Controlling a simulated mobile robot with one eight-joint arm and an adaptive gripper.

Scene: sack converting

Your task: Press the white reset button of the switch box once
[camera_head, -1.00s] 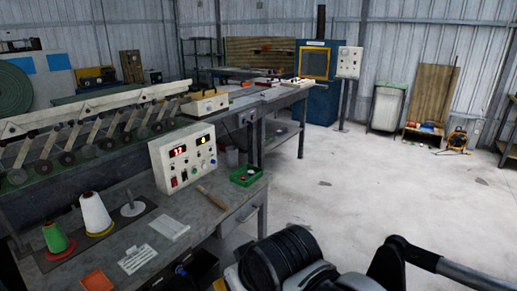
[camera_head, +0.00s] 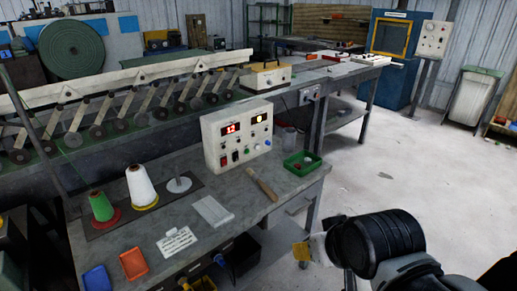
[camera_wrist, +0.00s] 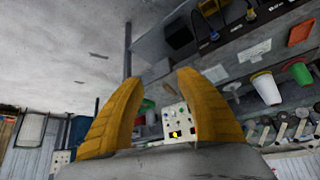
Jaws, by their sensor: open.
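A pale control box (camera_head: 238,134) with a red digital display, switches and several small knobs or buttons stands on the grey workbench. It may be the switch box; a white reset button cannot be made out at this size. The box also shows in the wrist view (camera_wrist: 178,122), upside down between my fingers. My gripper (camera_wrist: 161,78) is open and empty, with its yellow fingers spread. In the head view my gripper is at the lower right, beyond the bench's front edge and well apart from the box.
On the workbench (camera_head: 235,205) are a green tray (camera_head: 302,164), a wooden-handled tool (camera_head: 262,186), a white pad (camera_head: 212,211), thread cones (camera_head: 141,186) and orange (camera_head: 134,263) and blue trays. Another panel (camera_head: 432,40) stands at the back right.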

